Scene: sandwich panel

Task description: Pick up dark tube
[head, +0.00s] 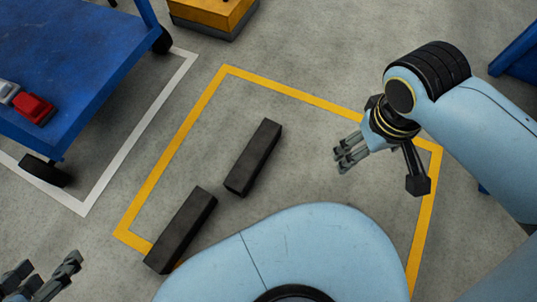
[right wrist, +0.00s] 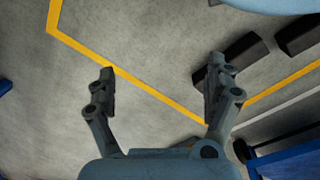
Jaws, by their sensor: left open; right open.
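Two dark, square-sided bars lie on the grey floor, side by side at a slant. The farther bar (head: 254,157) lies inside the yellow floor outline; the nearer bar (head: 181,230) overlaps its lower left line. I cannot tell which is the dark tube or whether they are hollow. My left gripper (head: 48,270) is open at the lower left corner, apart from both bars, and partly cut off. My right gripper (head: 341,159) is open and empty, right of the farther bar. The right wrist view shows its spread fingers (right wrist: 162,72), with both bars beyond at upper right.
A blue cart (head: 85,75) with wheels stands at upper left, carrying a red item (head: 33,109) and a silver item (head: 8,91). A yellow box (head: 212,12) stands at the top. A blue object (head: 519,55) is at the right edge. Floor between right gripper and bars is clear.

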